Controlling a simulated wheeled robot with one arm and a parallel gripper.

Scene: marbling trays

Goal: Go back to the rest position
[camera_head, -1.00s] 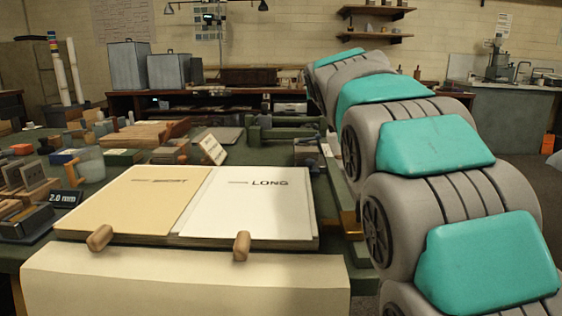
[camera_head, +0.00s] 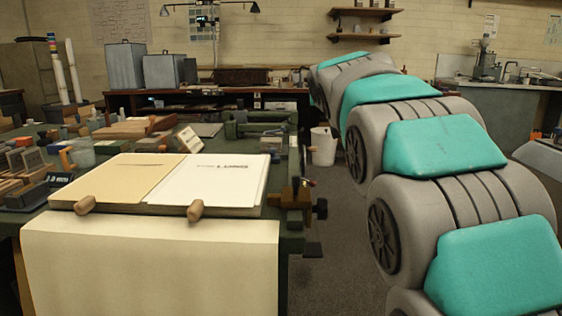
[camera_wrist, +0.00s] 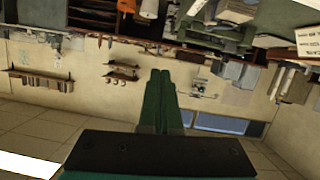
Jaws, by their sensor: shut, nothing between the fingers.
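My gripper (camera_wrist: 160,78) shows in the wrist view as two green fingers lying together, shut and empty. Behind them the wrist view shows wall, shelves and benches upside down. In the head view my grey and teal arm fills the right side and stretches away from the camera; the gripper at its end is hidden there. The arm is to the right of the green worktable, over open floor.
A board with a tan panel (camera_head: 118,178) and a white panel (camera_head: 212,181) lies at the table's front. A cream sheet (camera_head: 150,262) hangs below it. A white bin (camera_head: 323,147) stands on the floor beyond.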

